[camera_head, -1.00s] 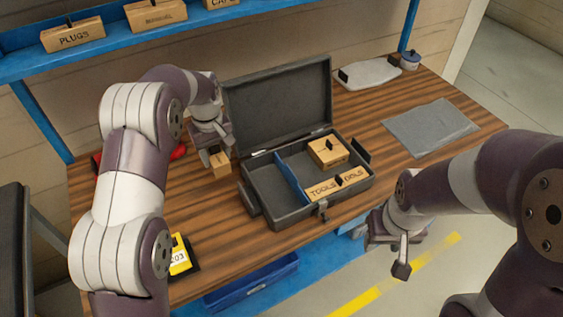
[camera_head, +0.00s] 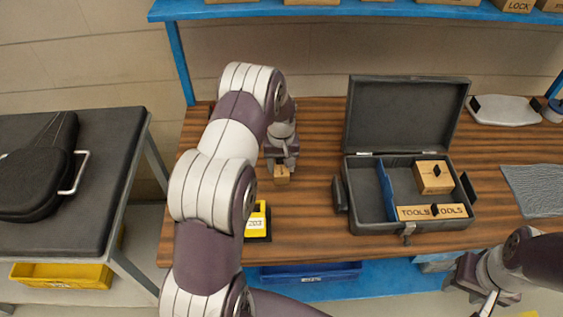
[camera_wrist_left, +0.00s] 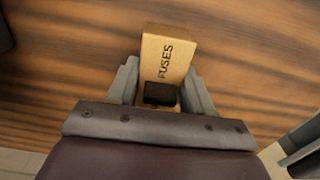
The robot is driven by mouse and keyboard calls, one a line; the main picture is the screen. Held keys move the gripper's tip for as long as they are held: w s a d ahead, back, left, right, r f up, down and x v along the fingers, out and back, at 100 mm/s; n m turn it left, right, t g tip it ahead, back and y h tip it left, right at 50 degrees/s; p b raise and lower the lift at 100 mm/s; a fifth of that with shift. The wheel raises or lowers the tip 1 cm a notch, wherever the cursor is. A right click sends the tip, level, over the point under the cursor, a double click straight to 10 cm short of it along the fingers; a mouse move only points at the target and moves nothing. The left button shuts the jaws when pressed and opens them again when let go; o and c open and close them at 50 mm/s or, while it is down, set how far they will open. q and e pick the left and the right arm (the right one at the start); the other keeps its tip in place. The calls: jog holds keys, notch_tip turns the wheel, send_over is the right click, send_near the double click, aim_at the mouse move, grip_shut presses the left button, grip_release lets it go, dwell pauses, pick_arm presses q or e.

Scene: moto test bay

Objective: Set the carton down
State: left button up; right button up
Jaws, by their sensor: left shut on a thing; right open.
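A small tan carton labelled FUSES (camera_wrist_left: 170,52) is between the fingers of my left gripper (camera_wrist_left: 163,88), which is shut on it by its dark tab. In the head view the carton (camera_head: 282,178) shows below my left gripper (camera_head: 282,164), left of the open toolbox. It is over the wooden workbench (camera_head: 312,215); I cannot tell whether it touches the top. My right gripper (camera_head: 486,299) is open and empty at the lower right, in front of the bench edge.
The open grey toolbox (camera_head: 377,228) holds a blue divider, a small tan box (camera_head: 433,178) and TOOLS boxes (camera_head: 414,213). A yellow device (camera_head: 256,222) sits near the bench's front edge. Bare wood lies around the carton.

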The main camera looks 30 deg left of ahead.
pick_arm(q)
jog(key=shift+f, duration=0.15)
jog(key=shift+f, duration=0.1)
jog(key=o, duration=1)
jog(key=shift+o, duration=0.2)
notch_tip(320, 180, up, 12)
jog(key=shift+d+r+b, duration=0.1)
jog(key=shift+b, duration=0.5)
jog(key=s+d+r+m, duration=0.1)
jog(key=s+d+m, duration=0.2)
jog(key=s+d, duration=0.3)
jog(key=s+d+r+m+t, duration=0.1)
jog(key=s+d, duration=0.5)
jog(key=s, duration=0.8)
jog(key=r+m+p, duration=0.1)
jog(key=m, duration=0.1)
jog(key=shift+m, duration=0.3)
